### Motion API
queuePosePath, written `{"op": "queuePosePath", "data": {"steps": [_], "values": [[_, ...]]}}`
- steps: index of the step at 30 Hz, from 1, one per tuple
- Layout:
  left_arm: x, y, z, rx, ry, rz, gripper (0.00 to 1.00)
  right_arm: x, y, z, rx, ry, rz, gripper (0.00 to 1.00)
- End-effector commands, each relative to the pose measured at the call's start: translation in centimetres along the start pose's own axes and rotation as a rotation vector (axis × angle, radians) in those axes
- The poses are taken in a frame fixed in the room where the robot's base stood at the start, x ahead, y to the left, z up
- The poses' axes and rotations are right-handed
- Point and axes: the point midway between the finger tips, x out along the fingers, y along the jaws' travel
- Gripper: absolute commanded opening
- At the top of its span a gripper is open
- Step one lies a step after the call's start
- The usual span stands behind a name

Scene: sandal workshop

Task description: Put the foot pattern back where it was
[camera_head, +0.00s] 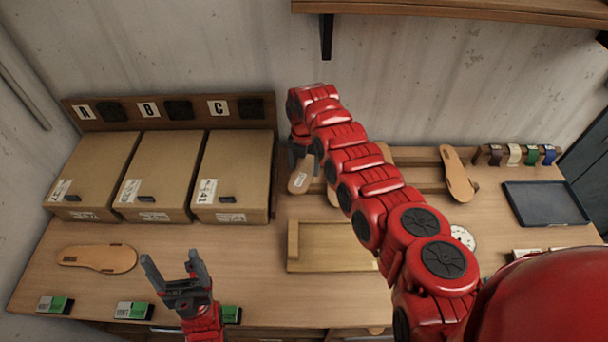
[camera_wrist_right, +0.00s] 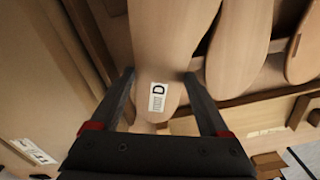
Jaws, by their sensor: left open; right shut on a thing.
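The foot pattern (camera_wrist_right: 168,40), a pale wooden sole shape with a "D" label, lies between the fingers of my right gripper (camera_wrist_right: 160,88) in the right wrist view. In the head view the labelled pattern (camera_head: 299,181) hangs below my right gripper (camera_head: 304,158), at the left end of the wooden rack (camera_head: 420,187). My right gripper is shut on it. Whether the pattern touches the rack is unclear. Other patterns stand on the rack, one (camera_head: 457,172) at its right; my right arm hides part of the rack. My left gripper (camera_head: 171,260) is open and empty above the table front.
Three cardboard boxes (camera_head: 160,165) stand left of the rack. A tan sole (camera_head: 97,258) lies at front left. A shallow wooden tray (camera_head: 335,247) lies mid-table. A dark tray (camera_head: 545,203) and coloured straps (camera_head: 514,155) are at right. A shelf (camera_head: 470,12) overhangs the back.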

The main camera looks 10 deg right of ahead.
Motion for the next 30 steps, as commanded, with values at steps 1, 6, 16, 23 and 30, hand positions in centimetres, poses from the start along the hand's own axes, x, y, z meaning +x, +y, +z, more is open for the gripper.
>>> {"op": "queuePosePath", "data": {"steps": [1,6,16,23,30], "values": [[-0.9,0.1,0.2,0.0,0.0,0.0,0.8,0.3,0.2,0.3,0.004,0.0,0.002,0.22],[-3.0,0.1,0.5,0.0,0.0,0.0,0.8,3.2,0.3,0.3,0.007,0.002,0.007,0.22],[-2.9,0.1,0.5,0.0,0.0,0.0,0.8,3.4,0.3,0.4,0.006,0.001,0.007,0.22],[-3.6,0.2,0.6,0.0,0.0,0.0,0.8,4.1,0.3,0.4,0.007,0.002,0.007,0.22],[-3.6,0.2,0.6,0.0,0.0,0.0,0.8,4.1,0.2,0.4,0.007,0.002,0.007,1.0]]}}
